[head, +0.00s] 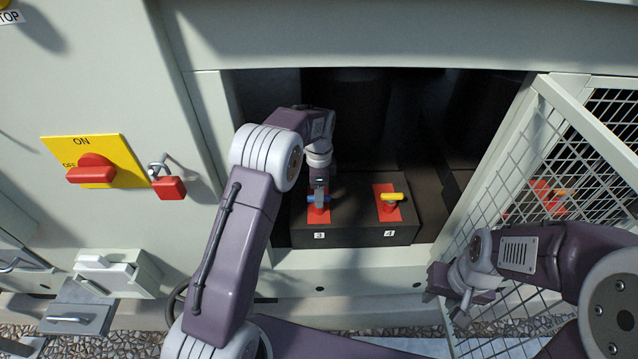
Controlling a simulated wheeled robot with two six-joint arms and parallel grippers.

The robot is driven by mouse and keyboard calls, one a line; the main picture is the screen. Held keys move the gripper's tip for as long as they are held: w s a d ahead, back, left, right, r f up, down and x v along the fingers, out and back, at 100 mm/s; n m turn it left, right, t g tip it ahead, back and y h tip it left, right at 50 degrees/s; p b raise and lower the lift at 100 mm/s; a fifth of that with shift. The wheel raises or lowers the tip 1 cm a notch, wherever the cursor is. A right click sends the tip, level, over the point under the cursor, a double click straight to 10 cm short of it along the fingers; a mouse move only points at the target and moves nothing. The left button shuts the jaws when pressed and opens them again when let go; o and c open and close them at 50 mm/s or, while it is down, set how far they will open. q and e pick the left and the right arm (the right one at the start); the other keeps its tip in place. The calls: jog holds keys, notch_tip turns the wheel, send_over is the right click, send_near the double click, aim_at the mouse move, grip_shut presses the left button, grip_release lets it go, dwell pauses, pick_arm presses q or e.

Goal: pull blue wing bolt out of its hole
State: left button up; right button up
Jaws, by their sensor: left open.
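The blue wing bolt (314,199) sits on the red plate marked 3, on top of a dark box (350,237) inside the cabinet opening. My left gripper (319,187) is open and points down, right at the blue bolt. It hides part of the bolt, and I cannot tell whether its fingers touch it. A yellow wing bolt (393,198) sits on the red plate marked 4, to the right. My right gripper (446,298) is in front of the mesh door at the lower right, away from both bolts. Its fingers are too unclear to tell their opening.
The mesh door (545,165) stands open along the right of the opening. At left are a yellow panel with a red rotary switch (91,170) and a red padlock (169,187). Grey latches (110,272) are at the lower left. Gravel covers the ground.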

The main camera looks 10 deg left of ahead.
pick_arm(q)
jog(key=shift+f, duration=1.1)
grip_shut()
dwell(0.8)
